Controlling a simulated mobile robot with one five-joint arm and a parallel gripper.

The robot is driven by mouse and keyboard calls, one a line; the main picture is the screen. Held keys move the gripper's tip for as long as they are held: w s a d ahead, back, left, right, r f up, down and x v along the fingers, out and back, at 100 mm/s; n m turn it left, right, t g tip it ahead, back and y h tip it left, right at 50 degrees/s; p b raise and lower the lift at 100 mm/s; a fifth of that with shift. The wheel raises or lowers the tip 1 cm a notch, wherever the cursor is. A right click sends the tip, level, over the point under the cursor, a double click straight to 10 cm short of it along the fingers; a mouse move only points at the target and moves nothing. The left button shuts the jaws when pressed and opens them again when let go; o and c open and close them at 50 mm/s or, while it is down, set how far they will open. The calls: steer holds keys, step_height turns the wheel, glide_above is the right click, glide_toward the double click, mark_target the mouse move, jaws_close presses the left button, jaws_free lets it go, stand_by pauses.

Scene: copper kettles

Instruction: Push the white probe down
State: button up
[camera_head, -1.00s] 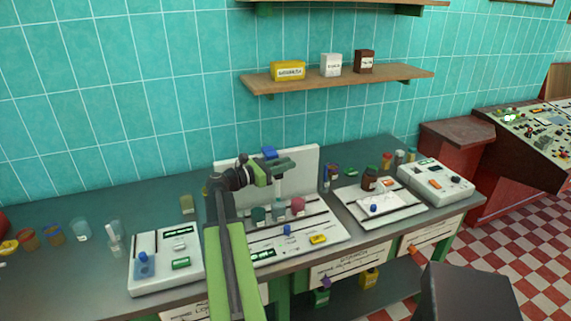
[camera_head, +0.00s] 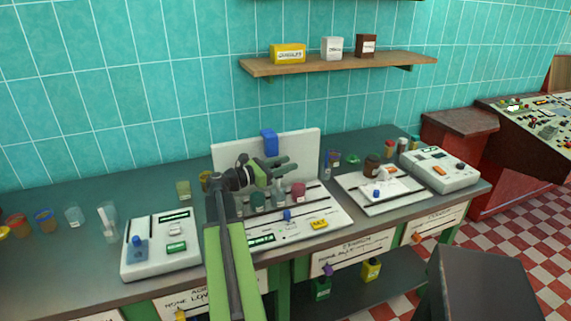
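My gripper (camera_head: 286,165) hangs over the middle device (camera_head: 325,212), in front of its white back panel (camera_head: 305,150). A small pale upright piece (camera_head: 278,187) shows just below the gripper, between jars; it looks like the white probe. The gripper hides its top, so I cannot tell whether they touch. Two finger shapes point right, but they are too small to tell whether they are open or shut. No held object shows. A blue block (camera_head: 269,142) sits on the panel's upper part.
A dark green jar (camera_head: 257,199) and a reddish jar (camera_head: 298,190) stand close to the gripper. A white device (camera_head: 160,247) is at left, with glasses (camera_head: 73,216) beyond it. Another white device (camera_head: 382,192) is at right. A wooden shelf (camera_head: 340,65) hangs above.

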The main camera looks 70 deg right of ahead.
steer(key=shift+w, duration=0.15)
steer(key=v, duration=1.7)
steer(key=shift+a+f, duration=0.1)
steer(key=shift+a, duration=0.05)
steer(key=shift+w, duration=0.15)
steer(key=v, duration=1.9)
steer(key=shift+w+a, duration=0.25)
steer(key=shift+a, duration=0.1)
stand_by(0.4)
